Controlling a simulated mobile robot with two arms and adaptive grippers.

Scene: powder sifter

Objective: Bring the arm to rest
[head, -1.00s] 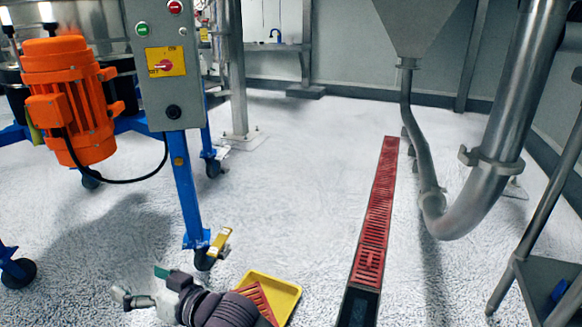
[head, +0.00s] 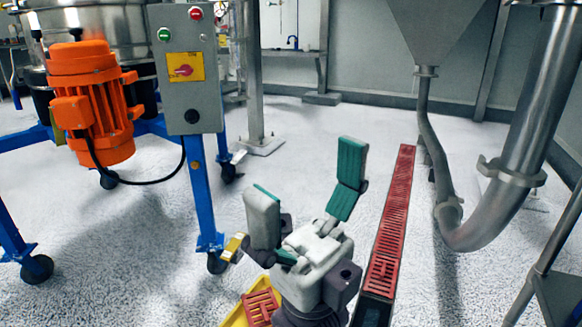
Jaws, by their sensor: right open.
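My right gripper (head: 303,195) is in the lower middle of the head view, raised with its fingers pointing up and away. Its two green-padded fingers are spread wide, and nothing is between them. It covers part of the yellow tray (head: 233,318) on the floor below. A red grate piece (head: 262,307) shows in that tray. My left gripper is out of the picture.
The powder sifter stands at left, with an orange motor (head: 95,105), a grey control box (head: 188,68) and a blue leg (head: 203,205) on a caster. A red drain grate (head: 391,225) runs along the floor. A steel pipe (head: 515,150) is at right. Open floor lies behind the gripper.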

